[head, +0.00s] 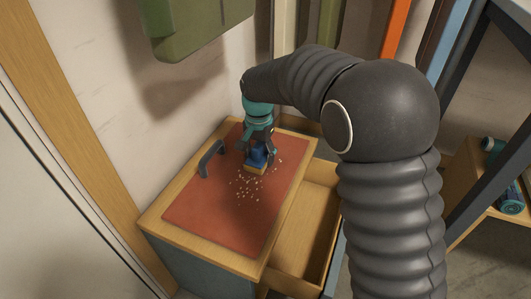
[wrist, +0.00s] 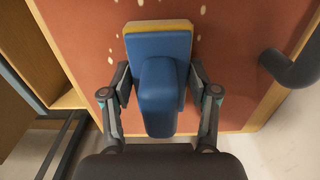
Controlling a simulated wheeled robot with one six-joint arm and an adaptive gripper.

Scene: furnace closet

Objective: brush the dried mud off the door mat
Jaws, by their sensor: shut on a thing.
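The door mat (head: 215,215) is a flat red-orange sheet on top of a wooden cabinet. Small pale crumbs of dried mud (head: 248,190) lie scattered around the mat's middle and right side; a few also show in the wrist view (wrist: 203,10). My gripper (head: 260,155) is shut on a blue brush (wrist: 160,75) with a yellow edge, which also shows in the head view (head: 257,161). The brush is at the mat, beside the crumbs. I cannot tell whether its underside touches the mat, as that side is hidden.
A dark handle (head: 211,159) stands up at the mat's left side. The cabinet's wooden drawer (head: 305,235) is open on the right and looks empty. A green box (head: 200,25) hangs on the wall above. A shelf with teal cylinders (head: 510,200) stands at the far right.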

